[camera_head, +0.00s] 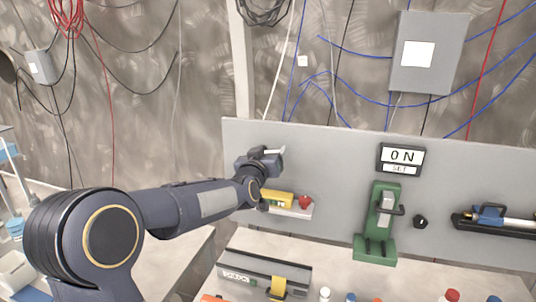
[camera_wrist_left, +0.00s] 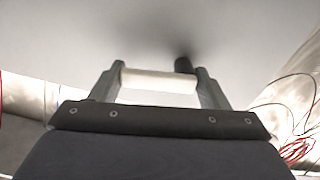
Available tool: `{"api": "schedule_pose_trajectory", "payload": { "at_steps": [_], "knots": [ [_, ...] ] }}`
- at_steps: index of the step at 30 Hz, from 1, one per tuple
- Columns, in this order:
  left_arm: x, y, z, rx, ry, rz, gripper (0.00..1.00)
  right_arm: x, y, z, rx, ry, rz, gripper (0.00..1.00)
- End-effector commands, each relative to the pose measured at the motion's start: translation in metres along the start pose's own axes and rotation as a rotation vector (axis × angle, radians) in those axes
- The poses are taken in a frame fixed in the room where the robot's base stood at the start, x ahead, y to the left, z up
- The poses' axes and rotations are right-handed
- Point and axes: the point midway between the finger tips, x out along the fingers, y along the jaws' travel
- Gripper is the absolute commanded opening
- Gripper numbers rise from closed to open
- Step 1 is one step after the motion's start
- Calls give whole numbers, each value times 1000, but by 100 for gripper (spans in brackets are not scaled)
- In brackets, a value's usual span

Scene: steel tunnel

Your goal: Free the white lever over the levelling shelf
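The white lever (camera_head: 280,152) sticks out on the grey panel's left part. Below it is the small levelling shelf (camera_head: 297,212), carrying a yellow level (camera_head: 277,198) and a red knob-like piece (camera_head: 305,202). My left gripper (camera_head: 265,158) is at the lever and covers much of it in the head view. In the left wrist view the white lever (camera_wrist_left: 158,81) spans the gap between both fingers, touching each. A dark round pivot (camera_wrist_left: 183,65) shows just behind it. My right gripper is not in view.
The grey panel (camera_head: 335,165) also bears an ON display (camera_head: 401,158), a green stand (camera_head: 376,230), a black knob (camera_head: 420,221) and a blue-handled tool (camera_head: 490,215). A grey case (camera_head: 262,277) and several bottles stand on the bench below. Cables hang behind.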

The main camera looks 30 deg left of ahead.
Motion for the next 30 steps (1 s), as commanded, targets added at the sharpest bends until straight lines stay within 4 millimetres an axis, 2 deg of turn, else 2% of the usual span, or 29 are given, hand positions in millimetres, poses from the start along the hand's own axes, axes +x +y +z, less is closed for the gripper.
{"api": "schedule_pose_trajectory", "payload": {
  "at_steps": [4,12,20,21,24,25,30],
  "knots": [
    [0,2,1,17,-1,3,46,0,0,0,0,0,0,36],
    [0,1,7,226,0,4,46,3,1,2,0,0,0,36],
    [0,2,7,239,0,5,46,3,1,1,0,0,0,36],
    [0,2,7,239,0,5,72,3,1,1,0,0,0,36],
    [0,2,7,238,-1,4,85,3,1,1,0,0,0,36],
    [0,1,7,237,0,4,88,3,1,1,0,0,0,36],
    [0,1,7,236,0,3,88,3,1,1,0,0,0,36]
  ]
}}
